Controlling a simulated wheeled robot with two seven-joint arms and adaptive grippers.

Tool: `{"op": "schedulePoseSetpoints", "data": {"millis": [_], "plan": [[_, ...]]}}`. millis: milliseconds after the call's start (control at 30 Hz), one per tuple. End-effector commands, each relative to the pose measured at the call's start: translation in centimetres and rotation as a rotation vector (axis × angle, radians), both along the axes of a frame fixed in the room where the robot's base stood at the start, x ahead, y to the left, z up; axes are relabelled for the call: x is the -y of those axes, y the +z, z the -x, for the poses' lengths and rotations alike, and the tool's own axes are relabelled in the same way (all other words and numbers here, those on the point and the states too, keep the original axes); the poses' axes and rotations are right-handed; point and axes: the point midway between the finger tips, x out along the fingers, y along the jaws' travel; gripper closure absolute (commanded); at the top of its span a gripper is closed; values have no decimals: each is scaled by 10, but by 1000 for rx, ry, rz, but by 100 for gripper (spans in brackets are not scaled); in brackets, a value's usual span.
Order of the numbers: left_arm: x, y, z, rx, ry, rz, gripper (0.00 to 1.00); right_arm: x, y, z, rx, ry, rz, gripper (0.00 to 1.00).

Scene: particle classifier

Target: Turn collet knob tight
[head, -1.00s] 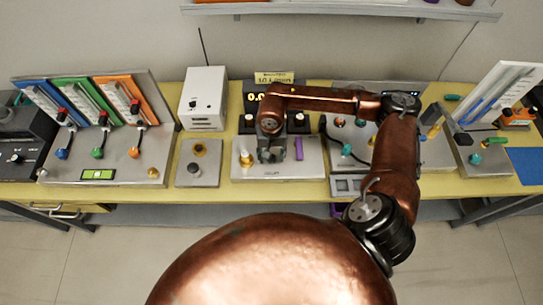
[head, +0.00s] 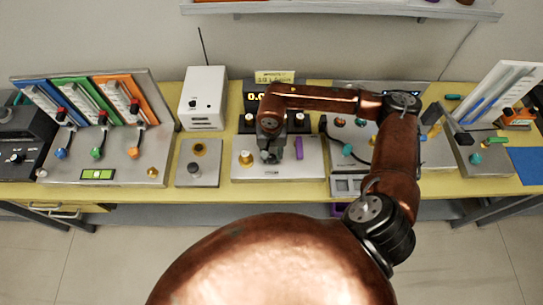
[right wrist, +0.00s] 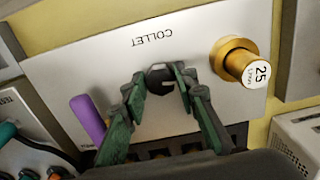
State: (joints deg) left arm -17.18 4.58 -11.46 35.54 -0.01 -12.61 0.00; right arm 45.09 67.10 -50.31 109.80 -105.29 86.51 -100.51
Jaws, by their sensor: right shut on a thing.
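The collet knob (right wrist: 160,80) is a small dark round knob with a pale mark. It stands on a grey plate (right wrist: 75,62) lettered COLLET, which also shows at the middle of the bench in the head view (head: 312,166). My right gripper (right wrist: 161,77) has its green-padded fingers on both sides of the knob and is shut on it. In the head view my right gripper (head: 270,157) points down at the plate and hides the knob. My left gripper is not in view.
A brass post with a white cap marked 25 (right wrist: 240,66) stands beside the knob. A purple lever (right wrist: 87,119) is on its other side and also shows in the head view (head: 299,148). A white box (head: 203,98) stands behind left. Other instrument panels crowd the yellow bench.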

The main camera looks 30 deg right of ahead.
Motion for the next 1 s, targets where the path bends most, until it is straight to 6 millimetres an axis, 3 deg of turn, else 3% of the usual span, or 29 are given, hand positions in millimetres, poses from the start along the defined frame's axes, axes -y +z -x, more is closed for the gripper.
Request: {"op": "schedulePoseSetpoints", "data": {"millis": [1000], "plan": [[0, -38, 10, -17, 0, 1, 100, -1, -2, -2, 0, -895, -1, 97]]}}
